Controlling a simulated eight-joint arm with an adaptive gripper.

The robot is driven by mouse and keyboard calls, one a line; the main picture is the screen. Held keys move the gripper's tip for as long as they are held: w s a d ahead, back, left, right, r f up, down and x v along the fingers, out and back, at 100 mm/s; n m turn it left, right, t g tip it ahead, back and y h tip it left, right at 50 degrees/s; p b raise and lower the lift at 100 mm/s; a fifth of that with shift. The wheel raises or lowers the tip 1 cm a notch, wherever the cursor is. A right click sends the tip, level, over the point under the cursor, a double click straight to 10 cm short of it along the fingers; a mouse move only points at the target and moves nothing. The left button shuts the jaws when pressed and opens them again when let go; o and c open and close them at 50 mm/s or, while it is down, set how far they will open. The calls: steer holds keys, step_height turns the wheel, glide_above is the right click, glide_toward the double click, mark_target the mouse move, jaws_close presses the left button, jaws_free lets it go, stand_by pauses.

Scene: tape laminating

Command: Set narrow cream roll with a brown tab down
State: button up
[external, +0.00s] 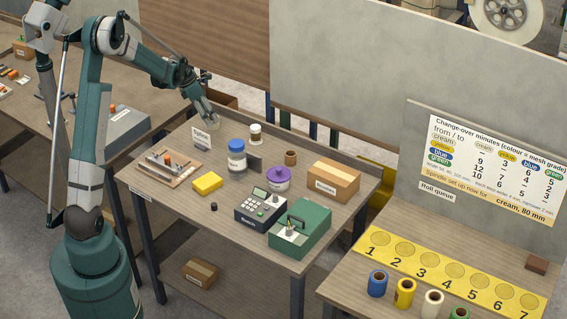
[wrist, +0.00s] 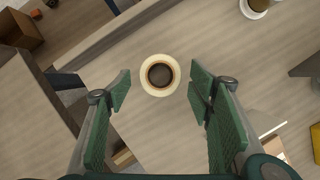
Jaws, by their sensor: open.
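A cream roll (wrist: 147,84) with a brown core shows end-on in the wrist view, between my gripper's (wrist: 161,92) two green finger pads. The pads are spread wide, with a clear gap on each side of the roll. The roll looks upright over the wooden table top, near its edge. I cannot make out a brown tab on it. In the external view my gripper (external: 211,120) is at the table's far left corner, behind the Splice sign (external: 202,137). I cannot pick out the roll there.
Another cream roll (external: 433,304) stands among rolls beside a numbered yellow strip (external: 447,272). Open table lies around the roll in the wrist view.

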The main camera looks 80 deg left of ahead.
steer(key=p+v, duration=0.1)
steer(key=v, duration=0.8)
steer(key=shift+r, duration=0.25)
steer(key=shift+s, duration=0.1)
